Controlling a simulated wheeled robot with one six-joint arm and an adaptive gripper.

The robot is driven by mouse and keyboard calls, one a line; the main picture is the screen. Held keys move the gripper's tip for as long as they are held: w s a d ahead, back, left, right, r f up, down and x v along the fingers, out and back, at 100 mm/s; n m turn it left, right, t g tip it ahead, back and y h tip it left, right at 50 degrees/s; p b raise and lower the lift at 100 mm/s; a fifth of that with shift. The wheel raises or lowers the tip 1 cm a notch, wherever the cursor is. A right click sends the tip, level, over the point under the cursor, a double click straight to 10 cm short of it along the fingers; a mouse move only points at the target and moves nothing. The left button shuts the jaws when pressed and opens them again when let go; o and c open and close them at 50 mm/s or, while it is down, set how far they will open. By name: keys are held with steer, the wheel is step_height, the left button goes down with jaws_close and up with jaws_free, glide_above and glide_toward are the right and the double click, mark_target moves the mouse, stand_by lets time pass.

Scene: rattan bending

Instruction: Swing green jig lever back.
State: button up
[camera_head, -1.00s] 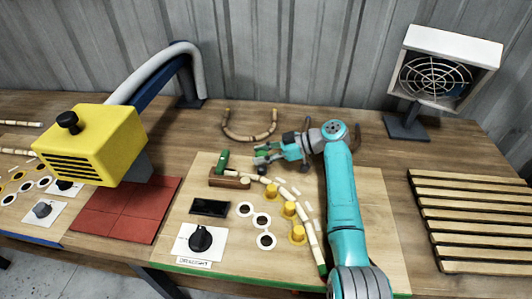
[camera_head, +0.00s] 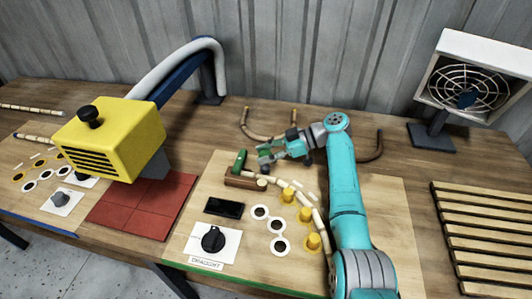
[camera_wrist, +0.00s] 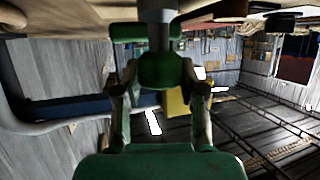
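The green jig lever (camera_head: 240,160) stands up from a brown block (camera_head: 245,180) on the pale board (camera_head: 190,272). My gripper (camera_head: 264,154) is low over the board, just right of the lever, with its tips pointing left toward it. A small gap seems to show between them in the head view. In the wrist view a rounded green part (camera_wrist: 160,70) fills the middle between the two finger links. The finger spacing at the tips is unclear.
A curved rattan strip (camera_head: 303,202) runs beside yellow pegs (camera_head: 306,214) below my gripper. A U-shaped rattan piece (camera_head: 252,130) lies behind. A yellow machine head (camera_head: 108,140) overhangs the left, a fan (camera_head: 465,80) and slatted rack (camera_head: 490,230) are right.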

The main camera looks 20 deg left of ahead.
steer(key=o, duration=0.4)
steer(key=shift+s+a+f, duration=0.1)
steer(key=shift+a, duration=0.2)
steer(key=shift+c, duration=0.2)
steer(key=shift+d, duration=0.15)
steer(key=v, duration=1.2)
